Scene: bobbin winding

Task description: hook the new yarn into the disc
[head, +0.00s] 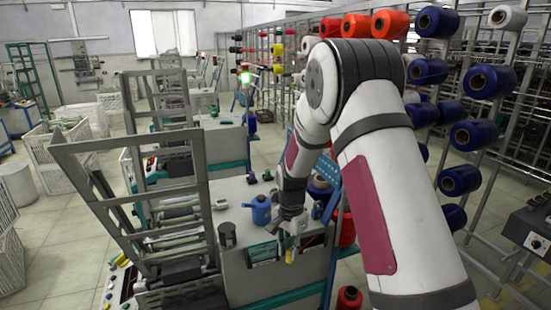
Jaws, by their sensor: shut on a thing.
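My gripper (290,240) is at the front right of the winding machine (237,190), low against its grey top and front face. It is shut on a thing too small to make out. A small yellow piece (291,257) shows just below the fingertips; I cannot tell whether it is held or part of the machine. No yarn strand can be made out. The disc cannot be picked out either; the gripper and wrist cover part of that area. A red yarn cone (345,229) stands to the right of the gripper, partly behind my arm.
A blue can-like object (261,210) and a dark cylinder (227,234) stand left of the gripper. A metal frame (110,215) rises at left. A creel with blue cones (461,180) lines the right. Another red cone (349,299) is low in front.

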